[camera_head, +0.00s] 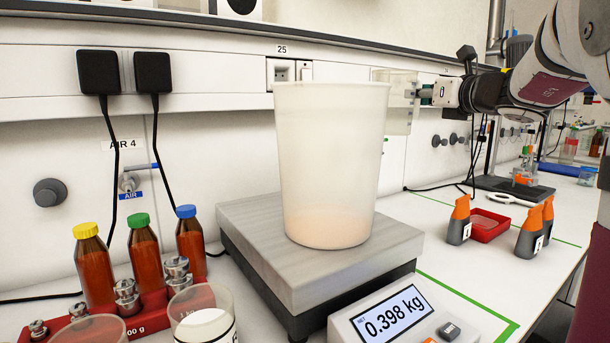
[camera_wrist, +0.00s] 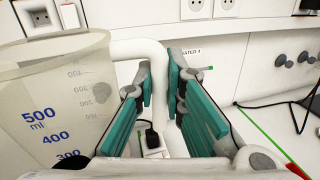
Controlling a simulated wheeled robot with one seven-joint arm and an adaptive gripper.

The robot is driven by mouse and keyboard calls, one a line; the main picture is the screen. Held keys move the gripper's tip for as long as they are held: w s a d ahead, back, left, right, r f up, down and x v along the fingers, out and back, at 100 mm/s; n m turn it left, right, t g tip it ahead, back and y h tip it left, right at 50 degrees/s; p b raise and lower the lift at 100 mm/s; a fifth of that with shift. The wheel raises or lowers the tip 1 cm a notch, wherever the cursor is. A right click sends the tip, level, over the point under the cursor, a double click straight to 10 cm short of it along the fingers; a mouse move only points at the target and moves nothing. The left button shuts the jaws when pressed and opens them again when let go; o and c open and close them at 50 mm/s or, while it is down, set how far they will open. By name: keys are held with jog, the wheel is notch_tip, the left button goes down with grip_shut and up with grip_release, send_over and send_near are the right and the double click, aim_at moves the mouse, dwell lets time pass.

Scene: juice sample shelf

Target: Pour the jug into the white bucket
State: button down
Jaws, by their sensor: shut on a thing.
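The white bucket (camera_head: 332,160) stands upright on the grey plate of the scale (camera_head: 250,225), with a pale orange tint low inside it. The display (camera_head: 393,313) reads 0.398 kg. The clear jug (camera_wrist: 50,105), with blue ml marks, is at the left in the wrist view. Its white handle (camera_wrist: 150,50) runs between the teal fingers of my gripper (camera_wrist: 163,110), which is shut on it. In the head view my gripper (camera_head: 428,94) is right of the bucket's upper part. The jug (camera_head: 401,105) shows there partly, behind the bucket's right edge. I cannot tell its contents.
Brown bottles (camera_head: 143,255) with coloured caps, a red weight rack (camera_head: 150,318) and clear cups (camera_head: 203,315) are at front left. Orange-topped bottles (camera_head: 459,220) and a red tray (camera_head: 487,226) stand right.

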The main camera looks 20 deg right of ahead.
jog(key=d+r+p, duration=0.3)
jog(key=d, duration=0.1)
jog(key=shift+w, duration=0.25)
dwell(1.4)
